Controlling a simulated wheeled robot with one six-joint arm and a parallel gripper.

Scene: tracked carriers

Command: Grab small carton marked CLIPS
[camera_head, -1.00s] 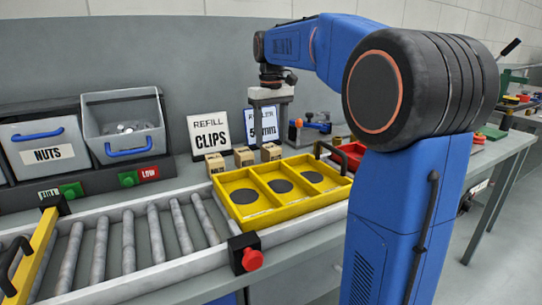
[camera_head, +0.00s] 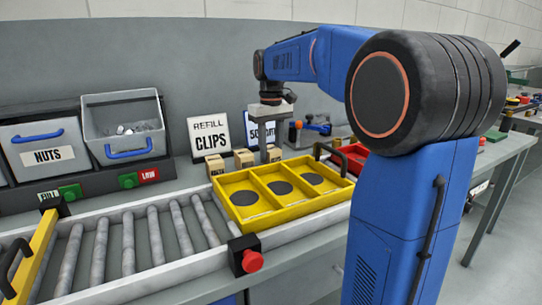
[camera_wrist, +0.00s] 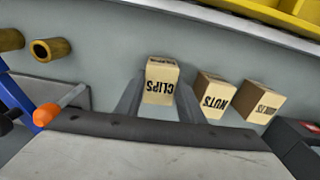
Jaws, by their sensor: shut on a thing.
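The small carton marked CLIPS (camera_wrist: 161,84) stands between the two fingers of my gripper in the wrist view, its label upside down there. In the head view this carton (camera_head: 271,154) is the rightmost of a row of three behind the yellow tray. My gripper (camera_head: 271,146) points down over it and is shut on it. The carton appears to be at bench level; whether it is clear of the surface cannot be told. A carton marked NUTS (camera_wrist: 215,96) stands close beside it, and a third carton (camera_wrist: 259,102) stands beyond that.
A yellow tray (camera_head: 236,211) with three compartments sits on the roller conveyor (camera_head: 128,245) in front of the cartons. A REFILL CLIPS sign (camera_head: 208,134) and a second, partly hidden sign (camera_head: 254,128) stand behind. Grey bins (camera_head: 45,148) are at left, a red tray (camera_head: 356,155) at right.

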